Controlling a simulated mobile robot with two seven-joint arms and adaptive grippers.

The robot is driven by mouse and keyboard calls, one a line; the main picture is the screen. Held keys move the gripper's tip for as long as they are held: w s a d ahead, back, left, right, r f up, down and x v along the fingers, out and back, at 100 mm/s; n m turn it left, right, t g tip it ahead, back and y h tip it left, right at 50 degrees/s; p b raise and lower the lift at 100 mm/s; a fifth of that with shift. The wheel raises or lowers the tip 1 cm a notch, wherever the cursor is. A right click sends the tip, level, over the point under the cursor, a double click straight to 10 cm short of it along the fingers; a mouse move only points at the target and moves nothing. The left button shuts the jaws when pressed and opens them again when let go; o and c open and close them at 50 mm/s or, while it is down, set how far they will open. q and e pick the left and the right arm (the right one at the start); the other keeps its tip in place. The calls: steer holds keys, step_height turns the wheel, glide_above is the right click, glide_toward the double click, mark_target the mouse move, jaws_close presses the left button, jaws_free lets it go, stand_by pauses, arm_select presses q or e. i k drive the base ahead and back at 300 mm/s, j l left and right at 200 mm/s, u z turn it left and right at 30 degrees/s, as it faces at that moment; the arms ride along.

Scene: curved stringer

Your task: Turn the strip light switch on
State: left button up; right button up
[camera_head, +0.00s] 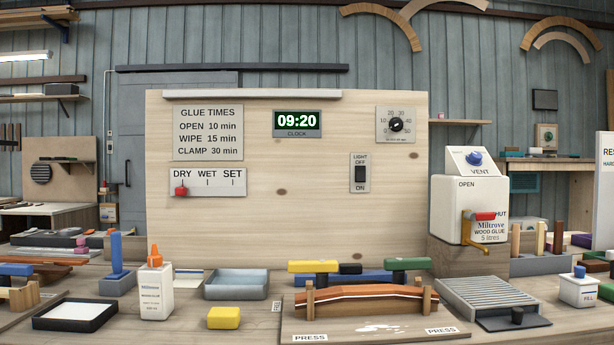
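The light switch (360,173) is a black rocker on a pale plate at the right of the upright wooden board. "LIGHT OFF" is printed above the rocker and "ON" below it. The rocker is too small to tell which way it is tipped. A long pale strip light (252,95) runs along the board's top edge; it shows no clear glow. Neither of my grippers is in view.
The wooden board (300,225) also carries a clock, a dial and a slider with a red knob. In front stand a glue bottle (156,290), a curved clamped piece (362,292) and coloured clamps (412,264). A glue dispenser (470,208) stands right of the board.

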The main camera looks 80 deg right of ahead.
mark_target(359, 171)
steer(key=z, duration=2.85)
steer(key=k+j, duration=0.1)
steer(key=k+u, duration=0.05)
